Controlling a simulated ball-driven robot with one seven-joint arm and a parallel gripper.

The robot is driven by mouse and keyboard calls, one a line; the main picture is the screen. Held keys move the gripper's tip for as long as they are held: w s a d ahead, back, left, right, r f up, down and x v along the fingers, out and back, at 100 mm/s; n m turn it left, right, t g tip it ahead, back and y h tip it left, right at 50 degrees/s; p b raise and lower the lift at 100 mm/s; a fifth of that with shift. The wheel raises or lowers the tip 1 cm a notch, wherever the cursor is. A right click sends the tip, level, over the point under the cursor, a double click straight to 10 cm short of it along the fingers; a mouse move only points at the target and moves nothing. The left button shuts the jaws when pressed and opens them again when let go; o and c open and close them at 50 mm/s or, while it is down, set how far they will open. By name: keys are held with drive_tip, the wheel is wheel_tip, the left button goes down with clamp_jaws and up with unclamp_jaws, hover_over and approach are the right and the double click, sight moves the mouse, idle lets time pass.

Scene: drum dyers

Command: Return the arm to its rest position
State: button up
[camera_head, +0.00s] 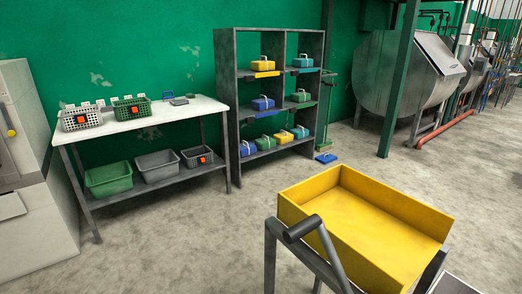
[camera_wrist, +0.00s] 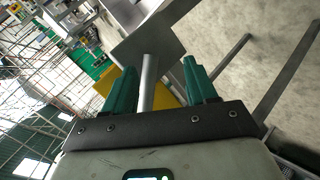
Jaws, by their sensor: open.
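My gripper (camera_wrist: 160,68) shows in the wrist view, its two green fingers standing apart. It is open and shut on nothing. A grey metal bar (camera_wrist: 149,75) shows in the gap between the fingers; I cannot tell whether it lies between them or beyond them. My gripper and arm are not seen in the head view.
A yellow tray (camera_head: 297,214) on a grey frame with a black handle (camera_head: 302,229) stands close at front right. A white-topped table (camera_head: 150,117) with baskets and bins and a grey shelf (camera_head: 231,115) with coloured boxes line the green wall. Concrete floor (camera_head: 200,235) between is clear.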

drive_tip(key=s+d+f+g+y+p, duration=0.1)
drive_tip(key=s+d+f+g+y, duration=0.25)
drive_tip(key=s+d+f, duration=0.65)
drive_tip(key=s+r+m+y+p, duration=0.1)
drive_tip(key=s+y, duration=0.5)
drive_tip(key=s, duration=0.9)
drive_tip(key=shift+s+d+r, duration=0.2)
drive_tip(key=shift+s+r, duration=0.1)
drive_tip(key=shift+r, duration=0.25)
